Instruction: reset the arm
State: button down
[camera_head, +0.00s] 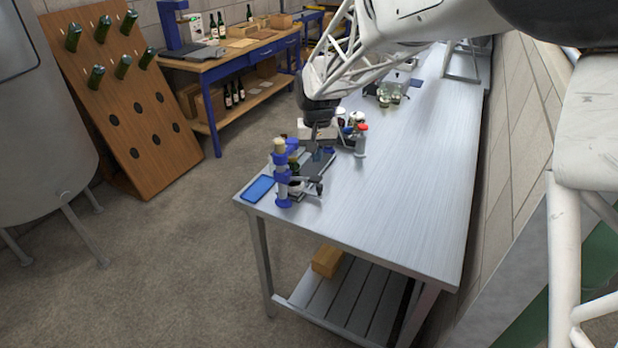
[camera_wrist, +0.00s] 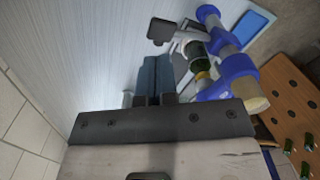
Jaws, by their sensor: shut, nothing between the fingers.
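My gripper (camera_head: 322,155) is over the near left part of the metal workbench (camera_head: 400,200). In the wrist view its two blue-grey fingers (camera_wrist: 155,75) are together with nothing between them. A blue-and-white bench device (camera_head: 283,178) with a dark lever stands just left of the gripper. It also shows in the wrist view (camera_wrist: 232,60), right of the fingers, with a dark green bottle-like part in it. Part of the bench near the fingertips is hidden behind the gripper in the head view.
A blue tray (camera_head: 257,188) lies at the bench's left corner. A red-capped bottle (camera_head: 360,139) and other small items stand close behind and right of the gripper. The bench's front right surface is clear. A brick wall (camera_head: 510,120) borders the right side.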

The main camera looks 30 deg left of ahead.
jog(key=shift+d, duration=0.15)
jog(key=s+d+r+m, duration=0.15)
jog(key=d+r, duration=0.25)
jog(key=d, duration=0.6)
jog(key=s+d+r+t, duration=0.1)
jog(key=s+d+r, duration=0.2)
jog(key=d, duration=0.7)
jog(key=s+d+r+m, duration=0.1)
jog(key=s+d+r, duration=0.25)
jog(key=d, duration=0.65)
jog(key=s+d+f+m+t, duration=0.1)
jog(key=s+d+m, duration=0.2)
jog(key=s+d, duration=1.8)
jog(key=shift+s+f+m+t, duration=0.3)
jog(key=shift+f+m, duration=0.05)
